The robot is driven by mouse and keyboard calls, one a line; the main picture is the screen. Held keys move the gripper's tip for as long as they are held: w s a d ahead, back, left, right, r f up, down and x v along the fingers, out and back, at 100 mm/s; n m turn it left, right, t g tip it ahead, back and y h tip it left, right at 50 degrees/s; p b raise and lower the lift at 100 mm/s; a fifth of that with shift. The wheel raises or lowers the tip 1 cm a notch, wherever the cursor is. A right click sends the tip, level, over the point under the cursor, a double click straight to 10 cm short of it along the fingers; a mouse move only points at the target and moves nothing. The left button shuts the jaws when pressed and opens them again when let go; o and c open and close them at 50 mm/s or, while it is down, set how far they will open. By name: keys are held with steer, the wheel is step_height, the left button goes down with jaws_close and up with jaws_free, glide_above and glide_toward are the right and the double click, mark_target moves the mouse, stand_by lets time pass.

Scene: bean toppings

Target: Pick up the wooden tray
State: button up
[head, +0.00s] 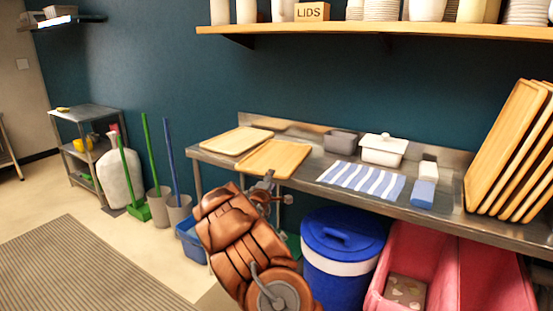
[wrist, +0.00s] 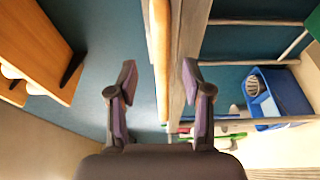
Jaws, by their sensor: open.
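Two flat wooden trays lie on the left part of the metal counter in the head view, a farther one (head: 237,140) and a nearer one (head: 275,157). More wooden trays (head: 508,145) lean upright at the far right. My gripper (head: 267,181) is at the counter's front edge, by the nearer tray, and partly hidden by my arm. In the wrist view my gripper (wrist: 158,76) is open, its fingers apart. A tray's edge (wrist: 158,50) shows in the gap between them, with the counter edge (wrist: 177,60) beside it. I cannot see contact.
The counter (head: 310,190) also holds a striped cloth (head: 362,180), a white lidded container (head: 383,150) and a grey container (head: 341,143). A blue bin (head: 342,250) and pink bins (head: 450,270) stand below. A wooden shelf (head: 380,29) hangs above.

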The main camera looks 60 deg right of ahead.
steer(key=shift+p+x, duration=0.45)
steer(key=shift+x, duration=1.95)
steer(key=shift+f, duration=0.15)
jaws_close()
